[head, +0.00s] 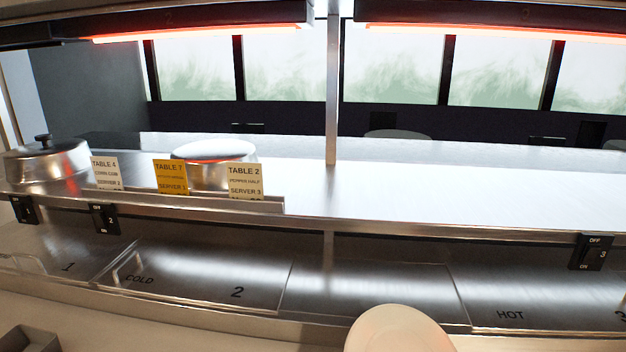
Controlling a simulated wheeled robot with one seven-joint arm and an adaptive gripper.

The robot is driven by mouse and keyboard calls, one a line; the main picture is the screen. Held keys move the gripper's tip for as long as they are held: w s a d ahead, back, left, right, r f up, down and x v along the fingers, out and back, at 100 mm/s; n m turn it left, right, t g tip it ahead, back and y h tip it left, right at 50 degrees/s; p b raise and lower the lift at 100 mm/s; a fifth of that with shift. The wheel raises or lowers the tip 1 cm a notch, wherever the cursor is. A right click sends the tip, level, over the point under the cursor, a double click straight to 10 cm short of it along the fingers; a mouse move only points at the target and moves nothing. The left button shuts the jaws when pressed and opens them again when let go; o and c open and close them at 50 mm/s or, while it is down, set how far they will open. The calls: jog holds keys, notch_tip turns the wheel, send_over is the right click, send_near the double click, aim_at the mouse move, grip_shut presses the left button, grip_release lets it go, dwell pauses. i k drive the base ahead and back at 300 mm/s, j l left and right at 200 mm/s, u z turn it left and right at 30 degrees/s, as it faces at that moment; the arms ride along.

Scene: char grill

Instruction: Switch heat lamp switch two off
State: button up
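Heat lamp switch two (104,218) is a small black rocker switch marked 2, with OFF above and ON below. It sits on the front edge of the steel shelf at the left in the head view. The rocker is too small to tell which side is pressed. The left heat lamp (200,33) above glows red, and its black housing bears a number that looks like 2. My gripper is not in view.
Switch 1 (23,209) and switch 3 (591,253) are on the same edge. Order tickets (171,177), a lidded steel pan (47,162) and a domed pan (214,151) stand on the shelf (440,195). Another lamp (500,33) glows at right. A post (333,90) rises mid-shelf.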

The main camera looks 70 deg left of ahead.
aim_at(99, 218)
jog(key=u, duration=3.1)
